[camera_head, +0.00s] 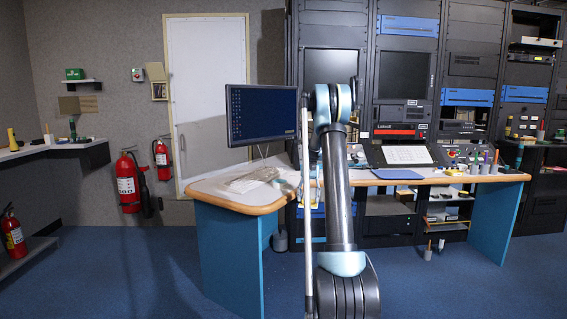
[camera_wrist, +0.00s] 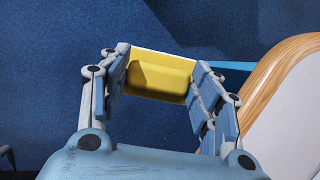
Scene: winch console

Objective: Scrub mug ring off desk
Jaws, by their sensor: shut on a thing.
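My gripper (camera_wrist: 160,85) is shut on a yellow sponge (camera_wrist: 158,72), which has a pale strip along its far edge. In the wrist view the sponge is between the two fingers, over blue carpet and apart from the desk. The desk (camera_wrist: 290,120) shows at the right of that view, with a wooden rim and a pale top. In the head view the desk (camera_head: 217,186) has a light top and blue side panels. My arm hides part of it, and the gripper cannot be made out there. I cannot make out a mug ring in either view.
A monitor (camera_head: 262,113) stands over the desk's left part. A blue pad (camera_head: 397,174) and several small items lie on the right part. Dark equipment racks (camera_head: 465,40) stand behind. Fire extinguishers (camera_head: 129,183) are at the left. The blue carpet (camera_head: 150,265) in front is clear.

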